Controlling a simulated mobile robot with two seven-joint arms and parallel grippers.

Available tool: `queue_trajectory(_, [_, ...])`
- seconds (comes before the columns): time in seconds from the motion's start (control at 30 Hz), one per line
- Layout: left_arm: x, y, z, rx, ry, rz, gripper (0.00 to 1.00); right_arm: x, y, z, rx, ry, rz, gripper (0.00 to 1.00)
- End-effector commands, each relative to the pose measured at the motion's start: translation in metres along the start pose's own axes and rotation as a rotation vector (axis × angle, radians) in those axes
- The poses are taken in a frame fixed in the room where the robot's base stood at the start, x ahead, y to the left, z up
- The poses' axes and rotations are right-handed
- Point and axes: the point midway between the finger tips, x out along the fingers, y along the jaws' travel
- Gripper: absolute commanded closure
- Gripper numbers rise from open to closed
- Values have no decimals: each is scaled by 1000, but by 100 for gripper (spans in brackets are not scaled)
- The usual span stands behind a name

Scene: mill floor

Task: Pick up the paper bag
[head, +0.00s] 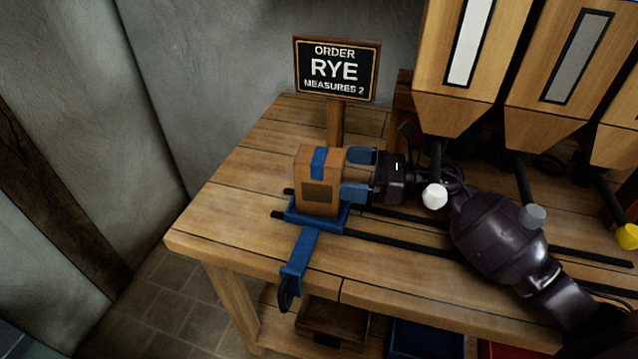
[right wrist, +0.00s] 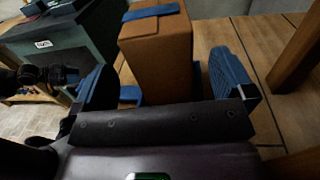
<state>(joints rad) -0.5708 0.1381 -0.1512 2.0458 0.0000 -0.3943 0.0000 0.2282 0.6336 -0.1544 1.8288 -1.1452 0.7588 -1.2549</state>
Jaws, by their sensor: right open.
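The paper bag (head: 319,182) is a brown upright block with a blue band over its top. It stands on a blue carriage (head: 328,218) with a handle pointing to the front, at the left part of the wooden bench. My right gripper (head: 357,173) comes in from the right. Its blue fingers are open and their tips are close to the bag's right side. In the right wrist view the bag (right wrist: 157,55) stands ahead, between and beyond the open fingers (right wrist: 165,85). Whether the fingers touch it I cannot tell. My left gripper is not in the head view.
A sign (head: 337,70) reading "ORDER RYE MEASURES 2" stands behind the bag. Wooden hoppers (head: 470,60) with levers hang over the bench's right side. Black rails (head: 390,243) run along the bench (head: 235,205). The bench's left end is clear. Trays (head: 425,338) sit below.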

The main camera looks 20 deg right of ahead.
Motion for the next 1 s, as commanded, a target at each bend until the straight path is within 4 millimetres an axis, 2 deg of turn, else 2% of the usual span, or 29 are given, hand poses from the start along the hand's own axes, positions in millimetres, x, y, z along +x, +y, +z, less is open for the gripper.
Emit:
queue_trajectory(0.27, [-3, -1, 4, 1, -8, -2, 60, 15, 0, 1, -1, -1, 0, 0])
queue_trajectory(0.6, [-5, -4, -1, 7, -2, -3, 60, 57, 0, 1, 0, 0, 0, 0])
queue_trajectory(0.83, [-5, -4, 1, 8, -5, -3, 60, 59, 0, -1, 1, 1, -1, 0])
queue_trajectory(1.0, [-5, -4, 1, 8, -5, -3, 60, 59, 0, -1, 0, 1, -1, 24])
